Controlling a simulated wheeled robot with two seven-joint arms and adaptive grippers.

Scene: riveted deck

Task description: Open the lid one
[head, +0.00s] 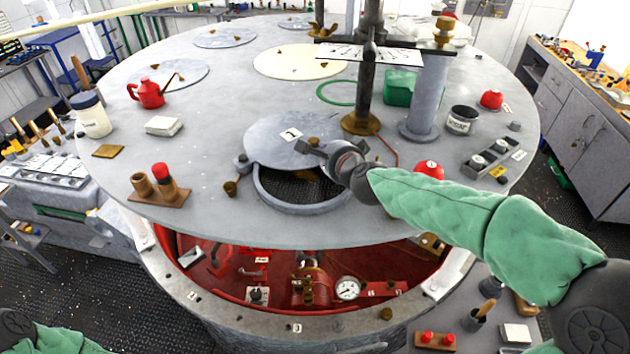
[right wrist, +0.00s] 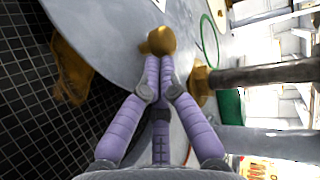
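Lid one (head: 275,150) is a round grey plate marked 1 with a brass knob. It sits off the near part of the round opening (head: 303,207), and dark mesh shows below it. In the right wrist view the lid (right wrist: 110,30) lies beside the dark grid. My right gripper (head: 325,149) reaches in from the right at the lid's knob. In the right wrist view its purple fingers are closed together at the brass knob (right wrist: 161,40). My left sleeve shows at the bottom left corner, but the left gripper is out of view.
A dark upright post (head: 368,85) stands behind the lid, with a grey column (head: 427,95) to its right. A red dome (head: 429,169) is near my right forearm. A wooden holder (head: 160,193) and a red can (head: 148,94) are at left.

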